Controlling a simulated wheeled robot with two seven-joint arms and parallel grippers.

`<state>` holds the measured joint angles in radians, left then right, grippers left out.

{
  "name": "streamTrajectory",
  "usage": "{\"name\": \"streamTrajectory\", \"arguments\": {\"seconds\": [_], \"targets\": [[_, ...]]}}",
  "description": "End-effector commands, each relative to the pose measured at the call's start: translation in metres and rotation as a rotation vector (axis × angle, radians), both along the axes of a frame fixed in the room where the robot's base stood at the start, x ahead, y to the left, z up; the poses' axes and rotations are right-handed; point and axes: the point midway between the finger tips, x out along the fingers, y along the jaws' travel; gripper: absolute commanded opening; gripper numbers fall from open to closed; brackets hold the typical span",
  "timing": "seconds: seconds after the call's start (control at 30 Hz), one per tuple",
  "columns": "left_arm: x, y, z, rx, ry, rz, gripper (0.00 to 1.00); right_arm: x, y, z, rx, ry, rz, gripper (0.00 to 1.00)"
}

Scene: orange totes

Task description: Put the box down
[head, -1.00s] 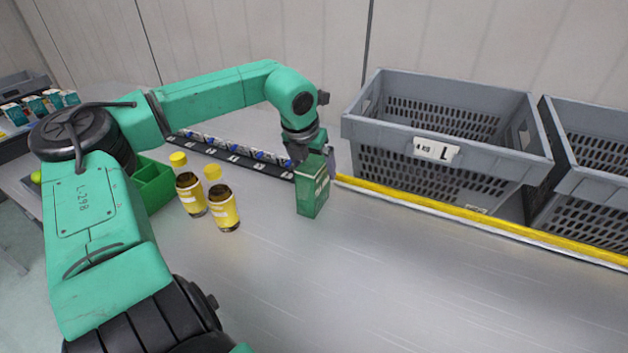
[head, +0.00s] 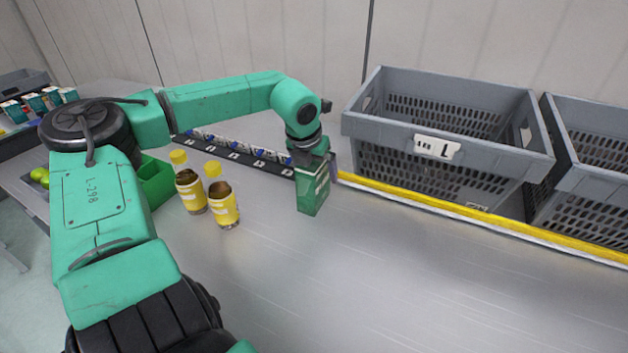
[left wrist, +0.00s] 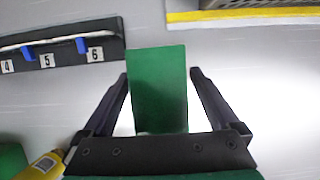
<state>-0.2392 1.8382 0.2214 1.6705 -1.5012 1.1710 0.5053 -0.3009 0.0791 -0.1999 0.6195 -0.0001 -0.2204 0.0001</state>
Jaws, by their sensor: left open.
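The green box (head: 313,192) stands upright on the grey table, right of the two yellow-labelled bottles. In the left wrist view the box (left wrist: 158,90) lies between the two black fingers of my left gripper (left wrist: 159,75). The fingers are spread, with a small gap showing on the right side; the left finger is very close to the box. My right gripper is not in view.
Two yellow-labelled bottles (head: 223,207) stand left of the box. A black numbered rail (head: 235,156) runs behind. A grey crate (head: 450,125) marked L stands at the back right, behind a yellow strip (head: 430,200). The table front right is clear.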

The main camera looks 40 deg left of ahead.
Motion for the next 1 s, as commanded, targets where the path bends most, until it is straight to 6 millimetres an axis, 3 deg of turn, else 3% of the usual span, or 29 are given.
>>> {"name": "streamTrajectory", "arguments": {"seconds": [0.4,0.47,0.67,1.0], "targets": [[-0.0001,0.0001,-0.0013,0.000,0.000,0.000,0.95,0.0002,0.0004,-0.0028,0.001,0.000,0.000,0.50],[-0.0001,0.0001,-0.0013,0.000,0.000,0.000,0.76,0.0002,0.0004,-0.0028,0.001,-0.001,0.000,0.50],[0.0000,0.0001,-0.0013,0.000,0.000,0.000,0.00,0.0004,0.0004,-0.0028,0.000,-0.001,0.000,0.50],[0.0003,0.0000,0.0023,0.000,-0.001,0.000,0.00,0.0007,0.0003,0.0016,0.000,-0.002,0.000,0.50]]}}
